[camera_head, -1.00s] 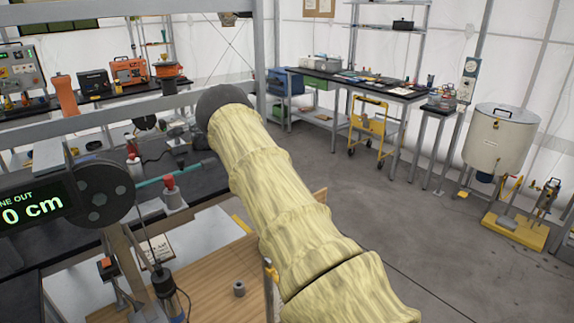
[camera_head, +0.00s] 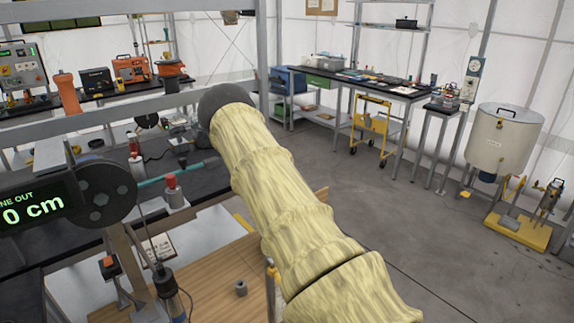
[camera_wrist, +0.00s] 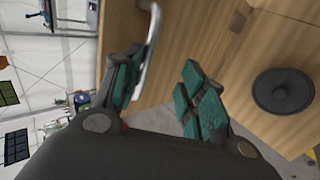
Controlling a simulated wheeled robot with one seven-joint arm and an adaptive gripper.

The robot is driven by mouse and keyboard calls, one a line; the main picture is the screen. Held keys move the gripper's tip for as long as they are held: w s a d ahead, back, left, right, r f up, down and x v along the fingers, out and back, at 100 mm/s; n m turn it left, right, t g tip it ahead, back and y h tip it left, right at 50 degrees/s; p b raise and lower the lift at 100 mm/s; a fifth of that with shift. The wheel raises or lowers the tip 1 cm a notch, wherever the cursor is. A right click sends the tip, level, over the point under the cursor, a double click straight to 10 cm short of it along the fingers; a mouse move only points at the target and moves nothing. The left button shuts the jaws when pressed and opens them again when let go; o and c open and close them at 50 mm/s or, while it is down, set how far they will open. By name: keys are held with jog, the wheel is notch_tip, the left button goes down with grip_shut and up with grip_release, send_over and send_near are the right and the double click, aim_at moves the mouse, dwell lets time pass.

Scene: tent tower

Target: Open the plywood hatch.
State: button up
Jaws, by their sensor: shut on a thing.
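The plywood hatch appears in the wrist view as a light-brown wooden panel (camera_wrist: 185,50), with a bare metal bar handle (camera_wrist: 150,55) along its left part. My gripper (camera_wrist: 165,90) is at this handle. Its left teal-padded finger lies against the bar, and the right finger stands on the other side over the wood. The exact contact is partly hidden by the fingers. In the camera_head view my sleeved arm covers the middle, and my gripper does not show. A plywood surface (camera_head: 215,275) shows at the lower left there; I cannot tell whether it belongs to the hatch.
A round dark disc (camera_wrist: 283,90) sits on plywood at the wrist view's right. A line-out display (camera_head: 35,205) and black reel (camera_head: 106,193) stand left. A white drum (camera_head: 502,140) and yellow cart (camera_head: 370,130) stand right. Open grey floor (camera_head: 440,235) lies between.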

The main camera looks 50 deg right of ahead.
jog(key=v, duration=1.2)
jog(key=shift+d, duration=0.1)
dwell(0.4)
